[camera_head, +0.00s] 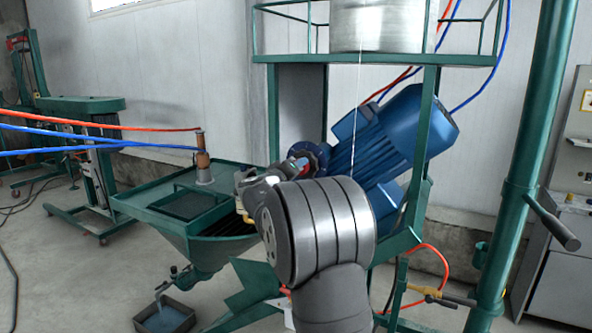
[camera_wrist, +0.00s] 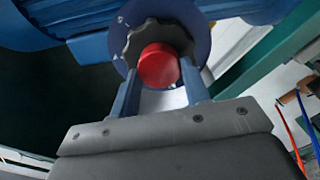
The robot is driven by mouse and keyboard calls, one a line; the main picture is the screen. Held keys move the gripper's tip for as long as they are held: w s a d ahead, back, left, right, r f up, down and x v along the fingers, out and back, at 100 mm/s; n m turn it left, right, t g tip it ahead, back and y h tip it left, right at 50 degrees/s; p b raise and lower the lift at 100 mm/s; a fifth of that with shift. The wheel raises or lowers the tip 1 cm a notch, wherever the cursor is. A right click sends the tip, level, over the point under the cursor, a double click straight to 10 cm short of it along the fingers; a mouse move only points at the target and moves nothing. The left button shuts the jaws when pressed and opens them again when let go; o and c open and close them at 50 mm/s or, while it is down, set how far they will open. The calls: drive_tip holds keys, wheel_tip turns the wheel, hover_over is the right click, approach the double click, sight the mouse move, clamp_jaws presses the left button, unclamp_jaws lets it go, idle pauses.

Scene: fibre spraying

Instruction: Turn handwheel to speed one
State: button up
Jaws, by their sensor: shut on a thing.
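The handwheel (camera_wrist: 158,38) shows in the wrist view as a dark scalloped wheel with a red centre knob (camera_wrist: 158,66), in front of a round blue flange (camera_wrist: 201,30). My arm hides part of the wheel there, and no speed marking is readable.
A green frame (camera_head: 425,150) carries the motor and a metal drum (camera_head: 378,25). A green hopper (camera_head: 150,205) stands left of my arm. A thick green post (camera_head: 525,150) with a lever is on the right. Red and blue hoses cross the left side.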

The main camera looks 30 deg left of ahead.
drive_tip(key=shift+f+n, duration=0.15)
drive_tip(key=shift+n, duration=3.65)
drive_tip(key=o, duration=1)
drive_tip(key=shift+c, duration=0.2)
drive_tip(key=s, duration=1.7)
drive_tip(key=shift+s, duration=0.25)
drive_tip(key=shift+w, duration=0.1)
